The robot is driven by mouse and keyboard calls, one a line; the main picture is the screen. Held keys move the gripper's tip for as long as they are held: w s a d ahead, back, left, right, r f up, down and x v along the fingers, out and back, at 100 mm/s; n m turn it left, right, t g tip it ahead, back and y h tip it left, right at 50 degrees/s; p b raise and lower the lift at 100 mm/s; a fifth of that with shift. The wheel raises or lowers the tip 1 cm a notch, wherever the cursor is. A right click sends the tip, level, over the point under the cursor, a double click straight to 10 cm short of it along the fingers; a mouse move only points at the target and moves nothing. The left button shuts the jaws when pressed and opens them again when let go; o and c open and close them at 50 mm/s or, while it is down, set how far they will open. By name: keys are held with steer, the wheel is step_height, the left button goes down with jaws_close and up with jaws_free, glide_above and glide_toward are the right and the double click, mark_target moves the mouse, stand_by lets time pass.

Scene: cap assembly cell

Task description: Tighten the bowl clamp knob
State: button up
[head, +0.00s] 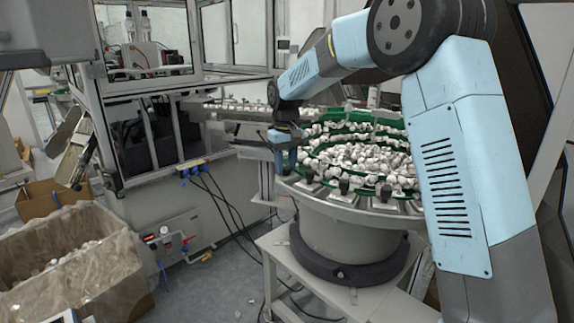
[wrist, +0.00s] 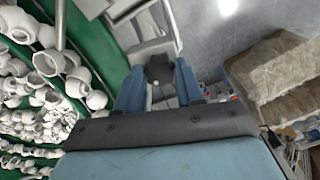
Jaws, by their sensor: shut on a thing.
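My gripper (head: 286,152) points down at the left rim of the bowl feeder (head: 345,222) in the head view. In the wrist view my gripper's two blue fingers (wrist: 158,84) are shut on a dark clamp knob (wrist: 158,67), one finger on each side. The knob sits on a grey metal bracket at the bowl's edge. Its lower part and stem are hard to make out. In the head view the gripped knob is hidden by my gripper. Other black clamp knobs (head: 343,183) stand along the bowl's front rim.
White caps (head: 360,160) fill the green-lined bowl, close beside my gripper. A metal feed track (head: 235,112) runs to the framed machine at the left. A lined cardboard box (head: 70,255) stands on the floor at lower left. Black cables hang near the bowl's stand.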

mark_target(286, 167)
steer(key=m, duration=0.4)
steer(key=shift+r+m, duration=0.1)
steer(key=shift+m, duration=1.9)
steer(key=o, duration=1)
steer(key=shift+o, duration=0.2)
step_height(286, 167, up, 14)
steer(key=shift+f, duration=0.2)
